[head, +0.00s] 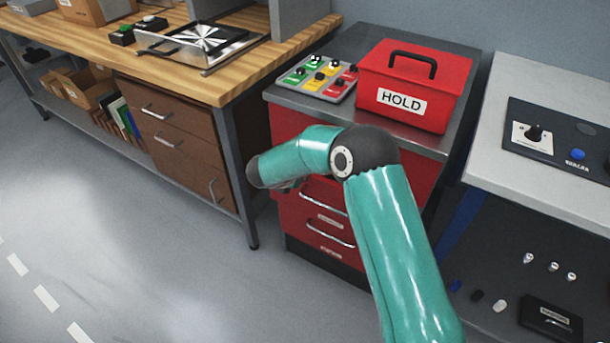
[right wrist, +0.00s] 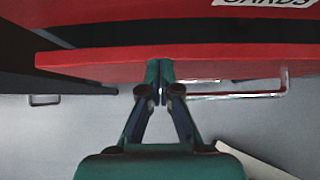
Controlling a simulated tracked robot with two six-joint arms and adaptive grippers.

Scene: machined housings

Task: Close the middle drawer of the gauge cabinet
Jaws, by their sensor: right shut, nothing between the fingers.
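The gauge cabinet (head: 283,122) is red with a grey top and stands at the centre of the head view. Two silver drawer handles show low on its front, the upper one (head: 325,202) partly behind my right arm. The arm covers much of the upper front, so how far the middle drawer is out cannot be told there. My left gripper is out of view.
A red HOLD box (head: 415,85) and a button panel (head: 318,77) stand on the cabinet top. A wooden workbench (head: 230,85) with brown drawers is at left. A light-grey bench (head: 560,185) is close at right. The floor (head: 150,250) in front is clear.

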